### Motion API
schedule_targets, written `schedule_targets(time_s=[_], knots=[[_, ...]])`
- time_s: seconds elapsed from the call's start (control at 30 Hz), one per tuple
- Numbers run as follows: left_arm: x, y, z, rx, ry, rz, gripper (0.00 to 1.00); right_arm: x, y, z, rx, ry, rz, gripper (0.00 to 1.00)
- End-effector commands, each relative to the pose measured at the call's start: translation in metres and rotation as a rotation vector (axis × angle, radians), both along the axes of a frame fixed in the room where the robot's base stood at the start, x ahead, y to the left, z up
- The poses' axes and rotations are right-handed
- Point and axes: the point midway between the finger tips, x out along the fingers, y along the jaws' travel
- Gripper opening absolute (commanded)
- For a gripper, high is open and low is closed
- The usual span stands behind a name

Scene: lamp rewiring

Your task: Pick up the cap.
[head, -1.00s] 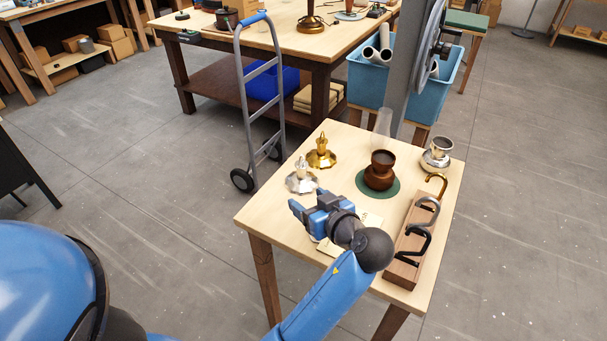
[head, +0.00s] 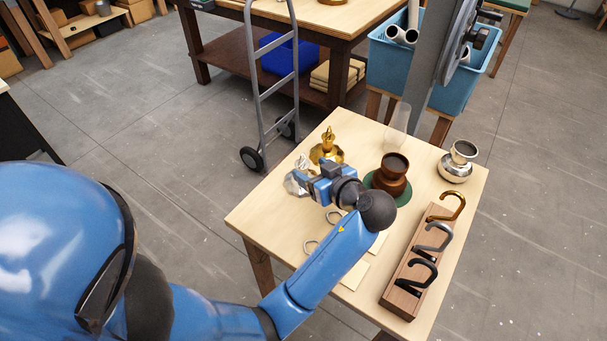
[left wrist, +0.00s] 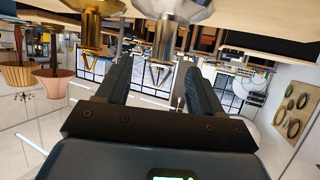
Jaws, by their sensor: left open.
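Two caps, each with a flared dish and a loop on top, stand on the small wooden table: a gold cap (head: 327,150) and a silver cap (head: 292,185) nearer to me. My left gripper (head: 305,178) is open at the silver cap and partly covers it. The left wrist view appears upside down. There the silver cap (left wrist: 166,38) lies between the directions of the two open fingers (left wrist: 160,82), with the gold cap (left wrist: 97,32) to its left. I cannot tell whether the fingers touch the silver cap. My right gripper is out of view.
A brown vessel (head: 391,172) on a green mat stands close to the right of my gripper. A clear glass tube (head: 397,118), a silver vessel (head: 456,165) and a wooden block with hooks (head: 415,262) are farther right. Cards and rings lie in front.

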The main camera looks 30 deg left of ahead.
Motion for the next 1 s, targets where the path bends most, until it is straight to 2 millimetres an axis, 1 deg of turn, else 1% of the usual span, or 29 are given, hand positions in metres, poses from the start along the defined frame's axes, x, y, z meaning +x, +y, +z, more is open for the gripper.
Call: schedule_targets(time_s=[0.03, 0.1, 0.37, 0.6, 0.7, 0.8, 1.0], knots=[[0.003, 0.006, -0.002, 0.001, 0.001, 0.004, 0.66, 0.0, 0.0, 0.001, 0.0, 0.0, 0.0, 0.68], [0.005, 0.011, -0.005, 0.001, 0.001, 0.003, 0.66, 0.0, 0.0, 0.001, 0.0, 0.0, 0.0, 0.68], [0.011, 0.022, -0.011, 0.001, 0.002, 0.001, 0.66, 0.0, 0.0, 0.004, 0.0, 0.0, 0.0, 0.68], [0.024, 0.046, -0.024, 0.001, 0.002, 0.003, 0.66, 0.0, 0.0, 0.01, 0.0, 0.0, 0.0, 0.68], [0.029, 0.052, -0.027, 0.0, 0.002, 0.001, 0.66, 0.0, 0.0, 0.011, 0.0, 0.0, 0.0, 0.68], [0.031, 0.056, -0.029, -0.001, 0.001, 0.001, 0.66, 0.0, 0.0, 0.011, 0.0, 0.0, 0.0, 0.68], [0.031, 0.056, -0.03, -0.001, 0.001, 0.0, 0.66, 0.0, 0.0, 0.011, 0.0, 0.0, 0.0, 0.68]])
